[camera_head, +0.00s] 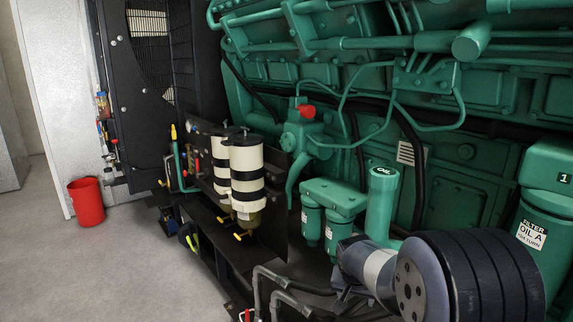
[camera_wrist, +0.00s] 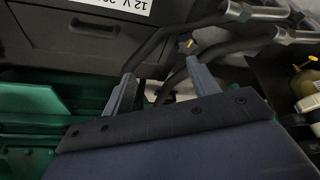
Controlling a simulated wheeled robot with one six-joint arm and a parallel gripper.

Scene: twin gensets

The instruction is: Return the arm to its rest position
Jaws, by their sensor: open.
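My arm (camera_head: 470,280) reaches in at the lower right of the head view, in front of the green engine (camera_head: 350,70). Its far end points left and down, and the arm hides most of my gripper there. In the wrist view my gripper (camera_wrist: 163,90) is open, with two grey fingers well apart. I see nothing held between them. Behind the fingers are dark hoses (camera_wrist: 150,50) and a small yellow part (camera_wrist: 186,44). I cannot tell how far they are from the fingertips.
Green oil filters (camera_head: 325,215) and an OIL filler (camera_head: 382,205) stand close behind my arm. A labelled green filter (camera_head: 540,225) is at right. Cream filters (camera_head: 246,175) are left of centre. Grey pipes (camera_head: 272,285) are near the front. A red bucket (camera_head: 87,202) stands on open floor.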

